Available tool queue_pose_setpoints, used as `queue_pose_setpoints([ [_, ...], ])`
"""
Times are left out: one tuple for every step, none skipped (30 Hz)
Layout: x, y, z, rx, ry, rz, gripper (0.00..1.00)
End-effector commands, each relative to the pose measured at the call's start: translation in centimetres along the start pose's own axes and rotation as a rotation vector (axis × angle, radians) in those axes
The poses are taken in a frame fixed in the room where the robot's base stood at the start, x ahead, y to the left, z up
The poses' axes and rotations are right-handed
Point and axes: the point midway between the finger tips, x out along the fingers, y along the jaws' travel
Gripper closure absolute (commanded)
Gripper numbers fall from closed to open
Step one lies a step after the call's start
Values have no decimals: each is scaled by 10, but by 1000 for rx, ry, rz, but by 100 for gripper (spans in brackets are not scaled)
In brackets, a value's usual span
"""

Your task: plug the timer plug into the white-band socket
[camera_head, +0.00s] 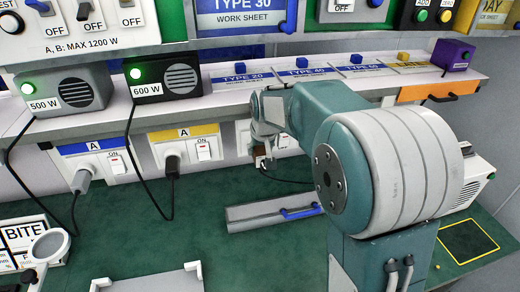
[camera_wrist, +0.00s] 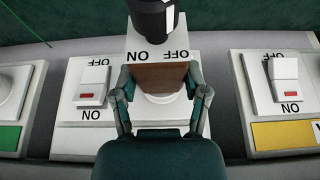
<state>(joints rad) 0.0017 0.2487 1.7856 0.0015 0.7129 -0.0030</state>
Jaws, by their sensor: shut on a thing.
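My gripper (camera_wrist: 161,98) is shut on the brown body of the timer plug (camera_wrist: 160,76). The plug's white face with ON and OFF lettering and a black round part show above the fingers in the wrist view. The white-band socket (camera_wrist: 163,99) lies directly behind the plug, mostly covered by it. Its switch (camera_wrist: 93,82) shows to the left. Whether the plug touches or enters the socket I cannot tell. In the head view, my gripper (camera_head: 262,150) is at the socket row, right of the yellow-band socket, and my arm hides much of it.
A blue-band socket (camera_head: 95,160) and the yellow-band socket (camera_head: 175,150) hold plugs with black cords. A green-band socket (camera_wrist: 10,100) shows at the wrist view's left. The green bench (camera_head: 130,240) has free room.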

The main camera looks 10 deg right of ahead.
Motion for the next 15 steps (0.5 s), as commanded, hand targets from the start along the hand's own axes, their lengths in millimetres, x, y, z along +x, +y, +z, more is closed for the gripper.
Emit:
queue_pose_setpoints([
  [1,0,-2,0,0,0,94],
  [1,0,-2,0,0,0,94],
  [1,0,-2,0,0,0,94],
  [1,0,-2,0,0,0,94],
  [1,0,-2,0,0,0,94],
  [1,0,-2,0,0,0,94],
  [1,0,-2,0,0,0,94],
  [1,0,-2,0,0,0,94],
  [1,0,-2,0,0,0,94],
  [1,0,-2,0,0,0,94],
  [1,0,-2,0,0,0,94],
  [1,0,-2,0,0,0,23],
  [1,0,-2,0,0,0,10],
  [1,0,-2,0,0,0,1],
  [1,0,-2,0,0,0,1],
])
